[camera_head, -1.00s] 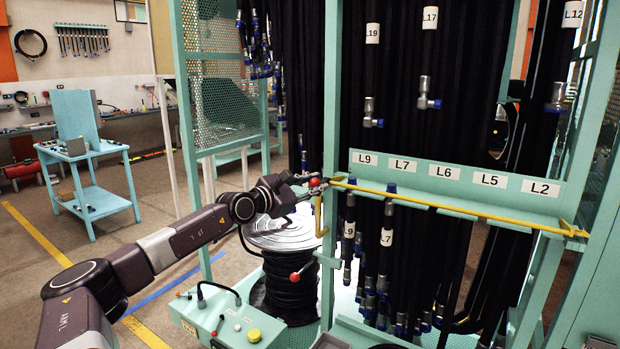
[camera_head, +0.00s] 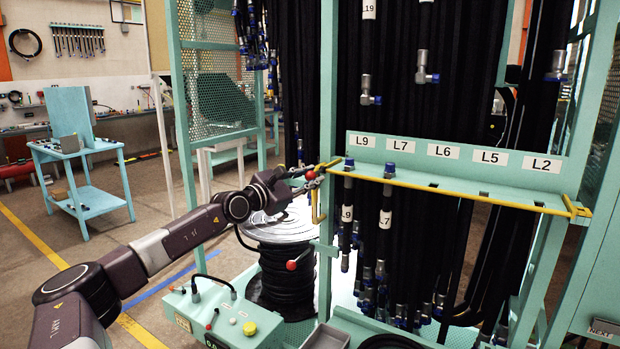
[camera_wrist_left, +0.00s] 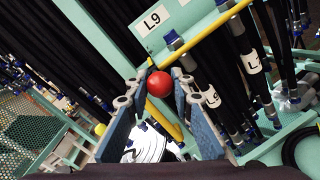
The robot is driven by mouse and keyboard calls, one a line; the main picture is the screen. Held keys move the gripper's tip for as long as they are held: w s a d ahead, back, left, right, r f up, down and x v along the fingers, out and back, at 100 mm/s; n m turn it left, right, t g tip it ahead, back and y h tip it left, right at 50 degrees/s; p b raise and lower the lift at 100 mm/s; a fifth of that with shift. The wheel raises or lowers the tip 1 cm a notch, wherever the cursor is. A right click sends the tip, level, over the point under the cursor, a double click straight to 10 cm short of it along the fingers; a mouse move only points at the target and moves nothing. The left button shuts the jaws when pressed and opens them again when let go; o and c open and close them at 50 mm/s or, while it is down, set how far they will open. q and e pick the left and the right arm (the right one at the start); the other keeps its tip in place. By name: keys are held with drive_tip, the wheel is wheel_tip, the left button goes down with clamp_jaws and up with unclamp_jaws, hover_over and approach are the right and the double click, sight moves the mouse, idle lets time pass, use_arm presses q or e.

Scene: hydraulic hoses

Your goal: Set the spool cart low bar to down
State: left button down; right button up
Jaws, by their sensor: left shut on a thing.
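The low bar is a long yellow bar (camera_head: 455,194) that runs across the front of the spool cart's rack (camera_head: 327,90), just below the label plate. A red ball knob (camera_head: 310,175) is at its left end. My left gripper (camera_head: 306,177) is shut on this knob. In the left wrist view the red knob (camera_wrist_left: 159,84) sits between the two fingers, with the yellow bar (camera_wrist_left: 205,33) running up and right behind it. A yellow bracket piece (camera_head: 318,208) hangs beside the post below the knob. My right gripper is not in view.
Black hoses with tags hang behind and below the bar. A label plate (camera_head: 455,160) reads L9 to L2. Open floor lies to the left.

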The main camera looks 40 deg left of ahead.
use_arm(q)
drive_tip(key=shift+d+f, duration=0.1)
drive_tip(key=shift+f, duration=0.2)
drive_tip(key=c, duration=1.9)
unclamp_jaws()
drive_tip(key=shift+c, duration=0.2)
drive_tip(key=shift+r, duration=0.2)
wheel_tip(320, 180, up, 8)
drive_tip(key=shift+w+r, duration=0.15)
drive_tip(key=shift+r, duration=0.7)
